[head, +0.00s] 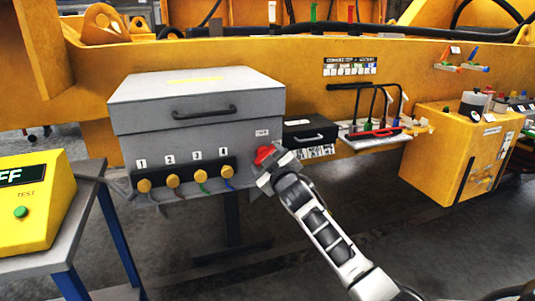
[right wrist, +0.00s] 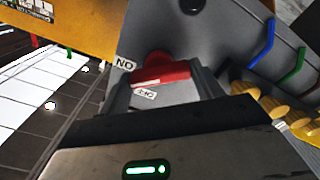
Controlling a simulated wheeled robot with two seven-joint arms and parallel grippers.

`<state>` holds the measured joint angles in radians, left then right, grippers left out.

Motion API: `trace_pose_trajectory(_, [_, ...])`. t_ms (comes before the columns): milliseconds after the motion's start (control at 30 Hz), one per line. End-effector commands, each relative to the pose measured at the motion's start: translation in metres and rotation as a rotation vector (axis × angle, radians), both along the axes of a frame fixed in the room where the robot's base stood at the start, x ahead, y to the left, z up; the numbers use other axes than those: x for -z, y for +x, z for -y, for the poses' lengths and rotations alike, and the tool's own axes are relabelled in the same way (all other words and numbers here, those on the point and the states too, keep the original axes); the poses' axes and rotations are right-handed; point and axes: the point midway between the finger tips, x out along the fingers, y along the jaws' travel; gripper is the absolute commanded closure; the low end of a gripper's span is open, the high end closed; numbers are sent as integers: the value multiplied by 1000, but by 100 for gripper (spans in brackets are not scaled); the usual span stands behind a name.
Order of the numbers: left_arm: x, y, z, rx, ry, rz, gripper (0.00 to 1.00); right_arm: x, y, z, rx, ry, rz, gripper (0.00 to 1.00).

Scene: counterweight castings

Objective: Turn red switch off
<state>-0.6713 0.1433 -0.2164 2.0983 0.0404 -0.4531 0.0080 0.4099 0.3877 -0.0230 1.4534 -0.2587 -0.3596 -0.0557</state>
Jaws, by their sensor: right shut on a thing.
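The red switch (head: 265,154) is on the right part of the front of a grey box (head: 205,145), low down beside a small white label. My right gripper (head: 272,168) is at the switch, shut on it, and covers part of it in the head view. In the right wrist view the red switch (right wrist: 160,75) lies between the two fingers of my right gripper (right wrist: 165,90). An "ON" label (right wrist: 125,65) is beside it and an "OFF" label (right wrist: 146,93) is just below it. My left gripper is not in view.
Several yellow knobs (head: 173,181) with cables sit in a row left of the switch. A black case (head: 309,135) is close on its right. A yellow test box (head: 35,200) stands on a table at the left. Open floor lies below.

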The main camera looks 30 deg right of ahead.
Motion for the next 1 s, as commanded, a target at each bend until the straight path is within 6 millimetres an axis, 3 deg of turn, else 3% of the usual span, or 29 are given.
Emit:
trace_pose_trajectory(600, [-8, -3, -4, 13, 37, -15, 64, -1, 0, 0, -1, -565, -134, 57])
trace_pose_trajectory(1000, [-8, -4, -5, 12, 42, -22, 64, 0, 0, 0, 0, -818, -195, 57])
